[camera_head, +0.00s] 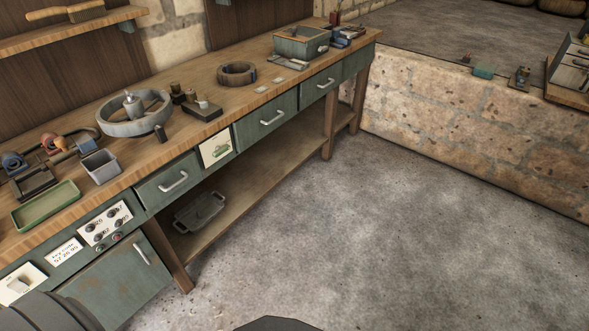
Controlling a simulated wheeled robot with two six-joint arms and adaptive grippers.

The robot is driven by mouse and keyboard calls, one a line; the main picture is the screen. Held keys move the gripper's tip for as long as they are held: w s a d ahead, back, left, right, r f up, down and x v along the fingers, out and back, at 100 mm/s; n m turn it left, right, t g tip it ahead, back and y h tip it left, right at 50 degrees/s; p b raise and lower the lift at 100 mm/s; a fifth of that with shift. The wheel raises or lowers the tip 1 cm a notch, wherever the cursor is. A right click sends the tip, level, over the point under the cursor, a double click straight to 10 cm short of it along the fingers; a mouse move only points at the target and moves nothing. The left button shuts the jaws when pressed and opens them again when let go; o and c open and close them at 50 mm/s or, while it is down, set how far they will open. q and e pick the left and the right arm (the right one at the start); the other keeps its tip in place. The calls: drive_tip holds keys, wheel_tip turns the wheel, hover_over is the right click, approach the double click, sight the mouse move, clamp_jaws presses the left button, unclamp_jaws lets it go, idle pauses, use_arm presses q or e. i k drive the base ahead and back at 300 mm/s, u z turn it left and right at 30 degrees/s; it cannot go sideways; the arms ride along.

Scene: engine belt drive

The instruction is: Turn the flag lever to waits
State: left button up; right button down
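I cannot pick out a flag lever for certain. A pale plate with a small raised part (20,283) is on the bench front at the lower left, and its wording is too small to read. Right of it are a white number plate (65,252) and a white panel with several dark knobs and red buttons (105,225). Neither gripper shows; only dark parts, probably my own body, show along the bottom edge.
The long wooden workbench (225,92) carries a green tray (46,207), a grey bin (102,166), a round metal pan (133,113), a wooden ring (237,73) and a green box (301,41). A low stone wall (470,130) stands behind. The concrete floor (370,240) is clear.

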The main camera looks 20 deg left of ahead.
sight(219, 150)
drive_tip(key=z, duration=0.85)
drive_tip(key=i, duration=1.55)
drive_tip(key=u, duration=0.85)
drive_tip(key=i, duration=0.8)
drive_tip(key=u, duration=0.85)
